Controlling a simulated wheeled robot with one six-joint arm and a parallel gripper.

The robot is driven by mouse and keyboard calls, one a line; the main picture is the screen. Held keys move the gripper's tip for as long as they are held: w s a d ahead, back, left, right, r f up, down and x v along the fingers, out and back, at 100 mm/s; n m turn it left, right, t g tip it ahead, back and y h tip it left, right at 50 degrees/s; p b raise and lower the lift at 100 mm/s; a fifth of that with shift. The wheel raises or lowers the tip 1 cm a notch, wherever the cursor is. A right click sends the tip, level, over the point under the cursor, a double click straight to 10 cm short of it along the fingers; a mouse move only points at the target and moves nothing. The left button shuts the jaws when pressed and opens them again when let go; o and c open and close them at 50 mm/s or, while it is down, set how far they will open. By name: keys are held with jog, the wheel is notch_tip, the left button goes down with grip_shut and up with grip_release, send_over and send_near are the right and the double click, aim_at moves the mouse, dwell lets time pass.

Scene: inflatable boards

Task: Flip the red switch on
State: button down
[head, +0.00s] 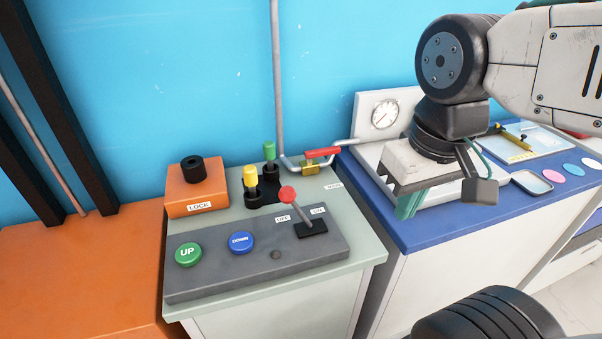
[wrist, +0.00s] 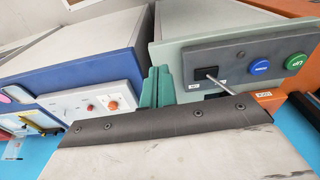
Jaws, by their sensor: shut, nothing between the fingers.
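The red switch (head: 287,195) is a lever with a red knob, set in a black base on the grey control panel (head: 215,271). It leans left, toward the OFF label (head: 283,218); the ON label (head: 318,210) is at its right. In the wrist view the switch's black base (wrist: 205,73) and thin rod show, while its knob is hidden behind my gripper's body. My gripper (head: 406,207) has teal fingers, shut and empty. It hangs right of the switch, clearly apart from it, over the blue counter's near left part. Its fingers (wrist: 158,84) also show in the wrist view.
Green UP (head: 188,254) and blue DOWN (head: 241,242) buttons sit left on the panel. Behind stand an orange LOCK box (head: 197,188), yellow and green knobs, and a red-handled valve (head: 322,152). A gauge (head: 384,114) stands on the blue counter (head: 425,234).

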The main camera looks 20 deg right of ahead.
jog(key=shift+d, duration=0.15)
jog(key=w+a+r+n+g+h, duration=0.2)
jog(key=w+a+r+n, duration=0.4)
jog(key=w+a+n, duration=0.4)
jog(key=w+a+n+h, duration=0.1)
jog(key=w+a+n, duration=0.1)
jog(key=a, duration=0.6)
jog(key=w+a+n+h, duration=0.2)
jog(key=a+n, duration=0.1)
jog(key=a, duration=0.5)
jog(key=shift+w+a+f, duration=0.25)
jog(key=shift+w+f, duration=0.05)
jog(key=shift+w, duration=0.05)
